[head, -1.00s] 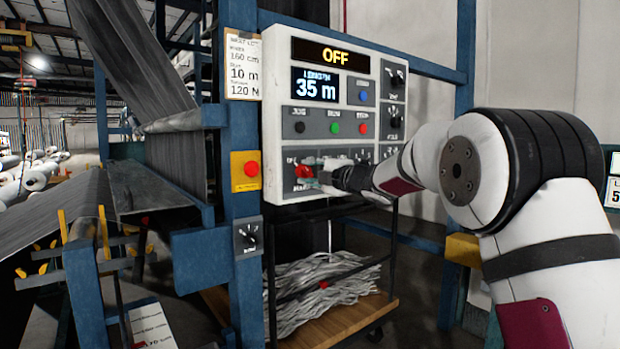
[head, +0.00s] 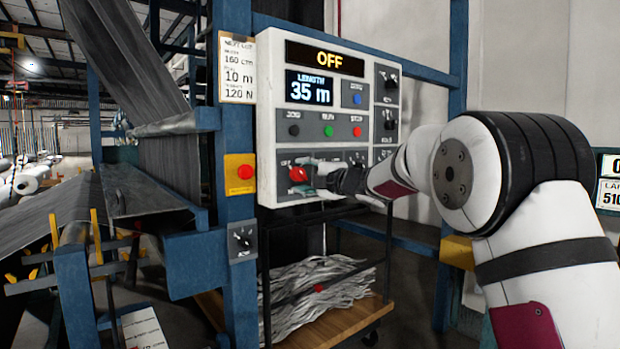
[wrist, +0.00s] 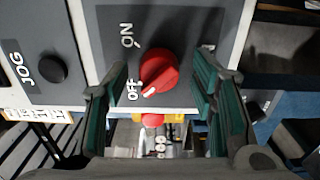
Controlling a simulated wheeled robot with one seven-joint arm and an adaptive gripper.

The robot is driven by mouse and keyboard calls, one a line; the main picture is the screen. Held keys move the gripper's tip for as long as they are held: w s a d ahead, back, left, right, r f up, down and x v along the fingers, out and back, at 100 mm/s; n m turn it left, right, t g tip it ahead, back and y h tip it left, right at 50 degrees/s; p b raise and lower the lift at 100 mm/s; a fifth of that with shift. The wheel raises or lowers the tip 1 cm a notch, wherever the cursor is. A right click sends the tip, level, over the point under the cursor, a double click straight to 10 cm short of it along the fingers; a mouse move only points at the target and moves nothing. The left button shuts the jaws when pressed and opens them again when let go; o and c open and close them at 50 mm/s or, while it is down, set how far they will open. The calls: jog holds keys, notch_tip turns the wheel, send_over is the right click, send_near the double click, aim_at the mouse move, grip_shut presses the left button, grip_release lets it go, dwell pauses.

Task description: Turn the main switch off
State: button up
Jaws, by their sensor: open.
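The main switch is a red rotary knob (head: 297,174) at the lower left of the white control panel (head: 268,110). In the wrist view the red knob (wrist: 158,72) has its white pointer mark toward the OFF label; the ON label lies above. The panel's top display (head: 325,58) reads OFF. My gripper (head: 322,179) is open just in front of the knob. In the wrist view its two fingers stand on either side of the knob, with visible gaps, not gripping it.
JOG, RUN and STOP buttons (head: 357,132) sit above the knob. A red button on a yellow plate (head: 240,174) is on the blue post to the left. A cart with grey strips (head: 320,295) stands below the panel. Grey sheet material (head: 60,215) is at left.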

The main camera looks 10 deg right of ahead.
jog(key=v, duration=1.1)
jog(key=shift+s+d, duration=0.2)
jog(key=shift+s, duration=0.2)
jog(key=s+d+m+h, duration=0.8)
jog(key=m+h, duration=0.1)
jog(key=m, duration=0.1)
jog(key=s+d+f+m+g+h, duration=0.2)
jog(key=s+f+m, duration=0.15)
jog(key=s, duration=0.35)
jog(key=s+d+f+m+g+h, duration=0.1)
jog(key=s+f+m+g, duration=0.1)
jog(key=s+f+m, duration=0.3)
jog(key=s+a+f+m+g+y, duration=0.15)
jog(key=s+f+g, duration=0.25)
jog(key=s, duration=0.8)
jog(key=s+a+f+m+g, duration=0.3)
jog(key=s+f, duration=0.1)
jog(key=s, duration=0.7)
jog(key=s+a+f+m+g+y, duration=0.1)
jog(key=s+a+f+m+g, duration=0.25)
jog(key=s, duration=0.85)
notch_tip(320, 180, up, 18)
jog(key=n+t+p, duration=0.2)
jog(key=t+p, duration=0.1)
jog(key=p, duration=1.5)
jog(key=shift+w, duration=0.2)
